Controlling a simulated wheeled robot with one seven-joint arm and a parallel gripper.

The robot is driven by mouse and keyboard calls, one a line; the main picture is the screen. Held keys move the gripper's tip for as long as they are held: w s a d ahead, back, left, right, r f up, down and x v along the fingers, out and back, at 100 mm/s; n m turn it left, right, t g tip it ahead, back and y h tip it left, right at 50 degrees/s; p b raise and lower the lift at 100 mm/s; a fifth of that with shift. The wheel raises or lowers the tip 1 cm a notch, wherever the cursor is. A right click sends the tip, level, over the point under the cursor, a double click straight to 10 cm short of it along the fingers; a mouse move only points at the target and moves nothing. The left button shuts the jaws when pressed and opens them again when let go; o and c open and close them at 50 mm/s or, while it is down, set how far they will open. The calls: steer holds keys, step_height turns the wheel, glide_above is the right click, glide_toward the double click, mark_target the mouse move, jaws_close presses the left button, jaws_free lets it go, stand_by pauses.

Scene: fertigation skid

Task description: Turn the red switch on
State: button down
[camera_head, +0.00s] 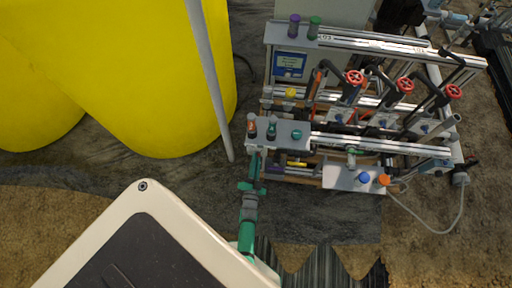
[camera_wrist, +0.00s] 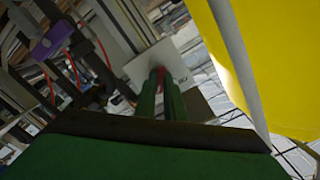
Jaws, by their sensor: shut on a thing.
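The red switch (camera_wrist: 161,76) shows in the wrist view as a small red part between my fingertips, in front of a white plate (camera_wrist: 145,67). My gripper (camera_wrist: 161,84) has its two green fingers closed on it, and they hide most of it. How far the switch is turned cannot be told. In the head view my gripper (camera_head: 254,163) reaches up to the front left end of the skid, at a light panel (camera_head: 285,143). A red-orange knob (camera_head: 252,124) and green knobs (camera_head: 272,129) stand on that panel.
Red handwheels (camera_head: 404,85) and dark pipes fill the skid to the right. A white box with blue and orange knobs (camera_head: 383,179) sits at front right. A pale pole (camera_head: 208,75) and yellow tanks (camera_head: 165,70) stand to the left.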

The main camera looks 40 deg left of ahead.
steer(key=shift+m, duration=0.4)
steer(key=shift+s, duration=0.1)
steer(key=c, duration=1.8)
jaws_free()
steer(key=shift+c, duration=0.2)
steer(key=v, duration=1)
steer(key=shift+s+d, duration=0.2)
steer(key=shift+d, duration=0.1)
steer(key=shift+f, duration=0.1)
steer(key=shift+s, duration=0.1)
